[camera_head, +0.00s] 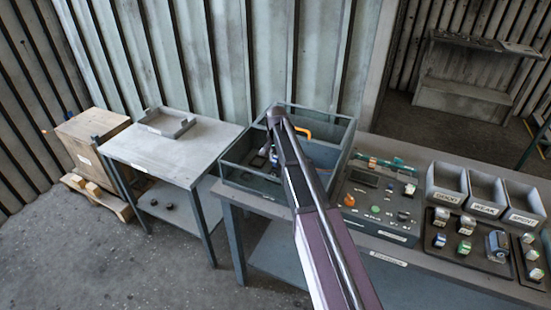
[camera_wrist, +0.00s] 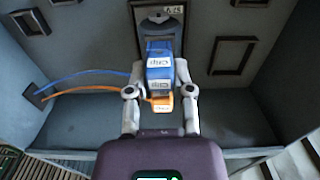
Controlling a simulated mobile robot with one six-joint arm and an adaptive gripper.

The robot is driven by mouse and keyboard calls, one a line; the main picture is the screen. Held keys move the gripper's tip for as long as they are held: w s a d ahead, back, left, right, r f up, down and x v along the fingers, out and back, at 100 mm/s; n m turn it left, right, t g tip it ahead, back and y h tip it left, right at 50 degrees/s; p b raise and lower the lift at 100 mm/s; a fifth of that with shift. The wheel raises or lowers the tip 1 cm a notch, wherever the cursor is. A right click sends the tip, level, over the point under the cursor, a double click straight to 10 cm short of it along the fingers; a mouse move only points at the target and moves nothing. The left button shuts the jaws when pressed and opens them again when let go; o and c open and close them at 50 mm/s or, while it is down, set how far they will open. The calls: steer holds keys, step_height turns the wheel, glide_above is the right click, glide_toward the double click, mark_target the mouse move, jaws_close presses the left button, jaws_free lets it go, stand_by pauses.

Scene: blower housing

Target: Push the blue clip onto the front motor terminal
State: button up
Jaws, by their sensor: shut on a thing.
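In the wrist view, my gripper (camera_wrist: 159,82) is shut on the blue clip (camera_wrist: 160,62), which has a white label and sits between the fingertips. A blue wire (camera_wrist: 85,75) runs from the left wall towards it. An orange clip (camera_wrist: 162,104) on an orange wire (camera_wrist: 90,96) shows just below the blue one. Beyond the blue clip is a grey rounded part (camera_wrist: 160,22) in a dark frame on the wall, perhaps the motor terminal; whether the clip touches it I cannot tell. In the head view, my arm hides most of the gripper inside the open housing (camera_head: 250,185).
The housing walls stand close around my gripper; small dark frames (camera_wrist: 232,55) are on its wall. Right of it lie a panel of small parts (camera_head: 375,207) and labelled bins (camera_head: 487,190). A side table (camera_head: 195,165) with a grey tray (camera_head: 165,122) stands left.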

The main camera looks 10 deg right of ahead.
steer(key=shift+f+b, duration=0.35)
steer(key=shift+f, duration=0.05)
steer(key=o, duration=1)
steer(key=shift+c, duration=0.2)
steer(key=shift+r, duration=0.1)
